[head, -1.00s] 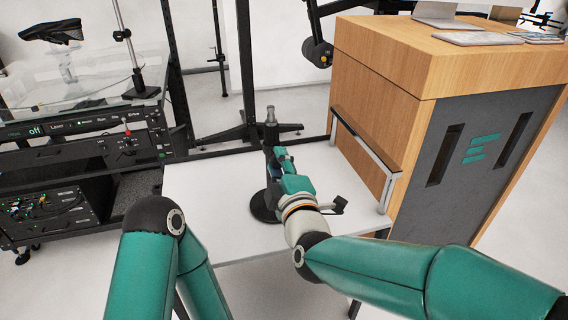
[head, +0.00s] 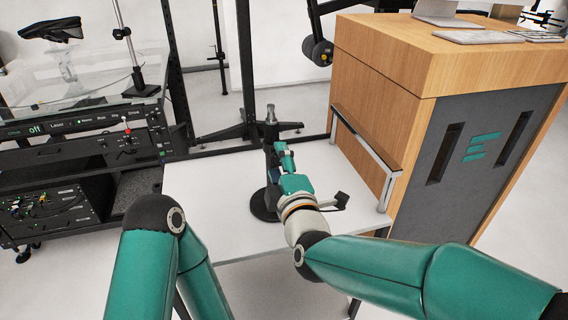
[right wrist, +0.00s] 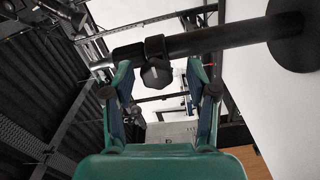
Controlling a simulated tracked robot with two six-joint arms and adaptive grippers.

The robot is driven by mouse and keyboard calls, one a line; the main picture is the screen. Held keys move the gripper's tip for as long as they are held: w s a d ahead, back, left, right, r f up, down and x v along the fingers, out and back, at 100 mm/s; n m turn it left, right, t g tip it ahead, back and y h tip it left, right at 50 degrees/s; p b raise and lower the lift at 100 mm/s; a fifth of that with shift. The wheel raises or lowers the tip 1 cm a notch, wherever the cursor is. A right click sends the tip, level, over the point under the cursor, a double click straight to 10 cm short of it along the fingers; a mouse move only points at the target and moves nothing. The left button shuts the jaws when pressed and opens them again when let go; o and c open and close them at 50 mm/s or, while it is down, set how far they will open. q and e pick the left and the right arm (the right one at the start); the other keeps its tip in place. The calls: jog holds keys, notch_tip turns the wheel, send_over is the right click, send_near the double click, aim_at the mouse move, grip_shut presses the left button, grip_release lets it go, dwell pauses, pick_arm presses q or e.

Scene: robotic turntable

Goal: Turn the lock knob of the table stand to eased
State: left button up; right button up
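The table stand is a black upright pole with a silver top (head: 270,114) and a round black base (head: 263,207), standing on the white table. In the right wrist view its pole (right wrist: 222,37) runs sideways across the picture, with the base (right wrist: 293,38) at right. The dark lock knob (right wrist: 156,74) is on a collar on the pole. My right gripper (head: 284,157) is at the stand. In the right wrist view the right gripper (right wrist: 158,70) is open, a finger on either side of the knob, with gaps showing. My left gripper is out of view; only its arm shows.
The white table (head: 215,188) has free room left of the stand. A wooden cabinet (head: 380,75) with a rail (head: 365,140) stands at right. A black equipment rack (head: 85,140) with a panel reading "off" stands at left. Dark frame posts rise behind the table.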

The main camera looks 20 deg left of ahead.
jog(key=v, duration=1.2)
dwell(0.4)
